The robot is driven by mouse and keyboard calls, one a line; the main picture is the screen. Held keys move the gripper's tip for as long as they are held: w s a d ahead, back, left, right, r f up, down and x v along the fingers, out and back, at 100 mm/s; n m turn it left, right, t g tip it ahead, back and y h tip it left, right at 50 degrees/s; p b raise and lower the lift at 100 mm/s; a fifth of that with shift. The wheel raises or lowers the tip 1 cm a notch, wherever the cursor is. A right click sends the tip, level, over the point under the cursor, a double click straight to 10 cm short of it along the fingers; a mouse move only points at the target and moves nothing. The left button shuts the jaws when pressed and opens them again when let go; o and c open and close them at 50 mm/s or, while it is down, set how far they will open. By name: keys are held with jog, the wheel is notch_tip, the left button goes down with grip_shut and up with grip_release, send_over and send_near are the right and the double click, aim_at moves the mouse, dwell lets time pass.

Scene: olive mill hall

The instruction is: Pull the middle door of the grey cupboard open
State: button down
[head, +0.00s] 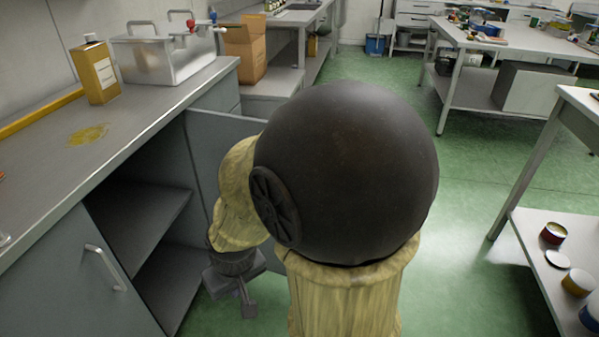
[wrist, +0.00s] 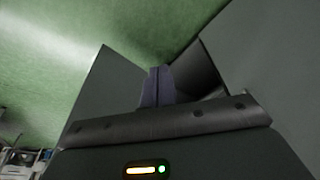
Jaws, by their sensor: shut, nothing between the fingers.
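The grey cupboard (head: 60,285) stands under the counter at the left. Its middle door (head: 205,150) is swung well out from the front, and the dark interior with a shelf (head: 140,215) shows. My gripper (head: 247,303) is low in front of the opening, near the open door, partly below my arm. In the wrist view the fingers (wrist: 157,86) are shut and empty, with grey panels on both sides. My arm hides much of the door and its handle; I cannot tell whether the gripper touches the door.
The neighbouring closed door has a bar handle (head: 105,268). On the counter (head: 45,150) are an oil tin (head: 95,70), a steel tank (head: 160,60) and a yellow spill (head: 88,134). A table (head: 570,240) with tins stands at the right. The green floor (head: 470,220) between is clear.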

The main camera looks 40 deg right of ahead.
jog(key=w+d+f+n+t+p, duration=0.2)
jog(key=w+d+n+t+p, duration=0.4)
jog(key=w+d+n+p, duration=0.65)
jog(key=s+d+r+n+t+h+p, duration=0.1)
jog(key=s+d+r+t+h+p, duration=0.1)
jog(key=d, duration=0.5)
jog(key=s+d+r+n+t+h+p, duration=0.2)
jog(key=s+d+t+p, duration=0.1)
jog(key=d+t, duration=0.4)
jog(key=shift+s+d, duration=0.45)
jog(key=shift+d, duration=0.35)
